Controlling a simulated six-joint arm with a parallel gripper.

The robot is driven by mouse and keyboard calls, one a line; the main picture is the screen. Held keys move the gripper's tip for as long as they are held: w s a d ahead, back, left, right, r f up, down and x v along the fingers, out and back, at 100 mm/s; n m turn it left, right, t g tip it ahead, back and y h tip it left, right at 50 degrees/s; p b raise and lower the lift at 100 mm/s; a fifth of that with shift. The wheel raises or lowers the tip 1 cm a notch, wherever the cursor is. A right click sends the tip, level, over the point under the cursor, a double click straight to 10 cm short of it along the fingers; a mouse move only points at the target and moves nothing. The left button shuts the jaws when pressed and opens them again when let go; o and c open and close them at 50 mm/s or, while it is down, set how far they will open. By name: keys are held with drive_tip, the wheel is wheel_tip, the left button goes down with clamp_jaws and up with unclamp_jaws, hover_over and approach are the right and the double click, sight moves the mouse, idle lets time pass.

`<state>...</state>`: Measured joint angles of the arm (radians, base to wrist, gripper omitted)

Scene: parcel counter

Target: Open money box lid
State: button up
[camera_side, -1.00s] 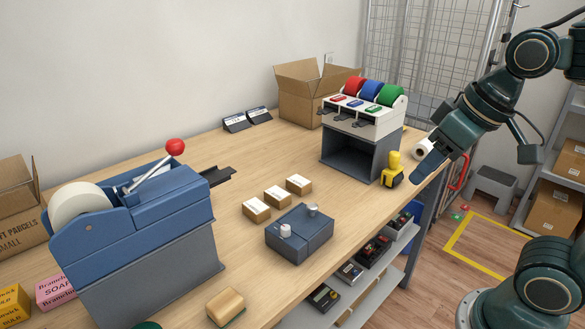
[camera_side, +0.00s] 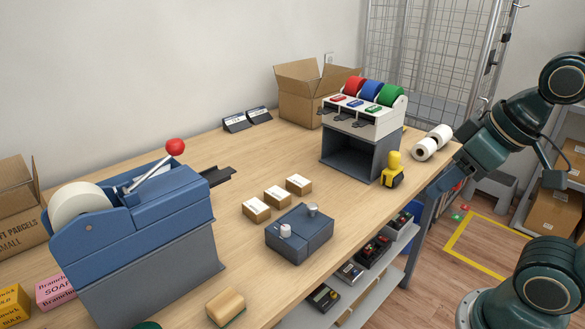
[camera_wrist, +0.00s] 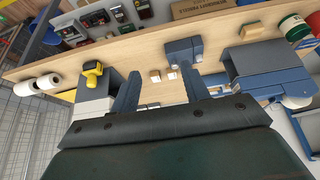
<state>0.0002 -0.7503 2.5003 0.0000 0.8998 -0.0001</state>
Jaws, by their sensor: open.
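A low dark-blue box (camera_side: 299,240) stands near the counter's front edge, with a white knob and a silver knob on its closed top. It carries no readable label, but it looks like the money box. In the wrist view the same box (camera_wrist: 180,52) lies beyond my fingertips, nearer the right one. My gripper (camera_side: 436,188) is off the counter's front right edge in the side view, well apart from the box. In the wrist view my gripper (camera_wrist: 158,72) has its two blue fingers spread wide with nothing between them.
A blue tape dispenser (camera_side: 140,220) with a red-ball lever stands left. Three small parcels (camera_side: 277,196) lie behind the box. A tape-roll rack (camera_side: 362,125), a yellow-black tool (camera_side: 392,172) and white paper rolls (camera_side: 426,149) are at right. A shelf below holds trays (camera_side: 371,250).

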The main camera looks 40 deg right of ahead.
drive_tip(key=n+g, duration=0.5)
drive_tip(key=g, duration=0.1)
hover_over(313, 205)
wheel_tip(313, 205, down, 3)
drive_tip(key=shift+a, duration=0.1)
drive_tip(key=shift+f, duration=0.1)
wheel_tip(313, 205, down, 14)
drive_tip(key=shift+r, duration=0.15)
idle(0.7)
drive_tip(key=shift+c, duration=0.2)
clamp_jaws()
